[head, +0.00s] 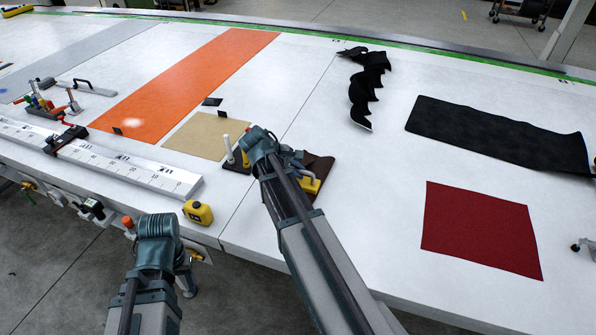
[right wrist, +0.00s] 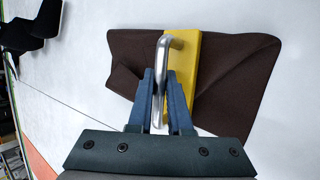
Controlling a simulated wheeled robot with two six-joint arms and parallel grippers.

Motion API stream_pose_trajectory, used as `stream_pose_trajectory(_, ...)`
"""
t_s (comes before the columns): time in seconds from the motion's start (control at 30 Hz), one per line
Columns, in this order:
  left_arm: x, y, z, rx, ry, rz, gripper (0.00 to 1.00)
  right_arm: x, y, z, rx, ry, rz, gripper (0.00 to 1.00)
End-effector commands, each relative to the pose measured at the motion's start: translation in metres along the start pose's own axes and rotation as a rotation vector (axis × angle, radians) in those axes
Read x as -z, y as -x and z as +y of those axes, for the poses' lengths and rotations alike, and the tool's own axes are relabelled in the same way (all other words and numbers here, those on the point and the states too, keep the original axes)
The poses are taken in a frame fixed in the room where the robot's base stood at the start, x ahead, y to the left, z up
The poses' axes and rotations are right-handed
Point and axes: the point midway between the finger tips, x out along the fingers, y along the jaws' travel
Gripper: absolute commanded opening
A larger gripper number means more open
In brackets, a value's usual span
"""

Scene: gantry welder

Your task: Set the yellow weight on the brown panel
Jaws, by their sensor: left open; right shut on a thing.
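The yellow weight (head: 309,187) has a silver handle and shows at the middle of the head view, partly behind my right arm. In the right wrist view the weight (right wrist: 184,70) is over the brown panel (right wrist: 232,68), which looks creased; whether the weight rests on it or is just above I cannot tell. My right gripper (right wrist: 163,78) is shut on the silver handle. The brown panel (head: 321,166) is partly hidden by the arm in the head view. My left gripper (head: 187,275) is low at the table's front edge, away from the weight, mostly hidden by its wrist.
A tan panel (head: 208,136) and an orange panel (head: 185,85) lie to the left. A black panel (head: 500,135) and a red panel (head: 480,230) lie to the right. A yellow tape measure (head: 198,212) sits near the front edge. White table is clear between the brown and red panels.

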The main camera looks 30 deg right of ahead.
Motion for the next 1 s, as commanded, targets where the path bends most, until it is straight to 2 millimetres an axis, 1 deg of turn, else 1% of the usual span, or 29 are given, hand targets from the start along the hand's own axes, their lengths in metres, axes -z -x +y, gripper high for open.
stream_pose_trajectory(0.47, 0.001, -0.012, 0.001, 0.0, 0.0, 0.0, 0.5, 0.004, -0.01, -0.006, -0.001, 0.0, -0.001, 0.0)
stream_pose_trajectory(0.6, 0.001, -0.012, 0.001, 0.0, 0.0, 0.0, 0.5, 0.004, -0.01, -0.007, 0.001, 0.0, 0.0, 0.0)
stream_pose_trajectory(0.63, 0.001, -0.012, 0.001, 0.0, 0.0, 0.0, 0.5, 0.004, -0.01, -0.007, 0.004, 0.0, 0.001, 0.23)
stream_pose_trajectory(0.77, 0.001, -0.012, 0.001, 0.0, 0.0, 0.0, 0.5, 0.004, -0.01, -0.007, 0.003, -0.001, 0.001, 0.46)
stream_pose_trajectory(0.8, 0.001, -0.012, 0.001, 0.0, 0.0, 0.0, 0.5, 0.004, -0.01, -0.007, 0.004, -0.001, 0.001, 0.47)
stream_pose_trajectory(1.0, 0.001, -0.012, 0.001, 0.0, 0.0, 0.0, 0.5, 0.004, -0.01, -0.008, 0.005, -0.001, 0.001, 0.47)
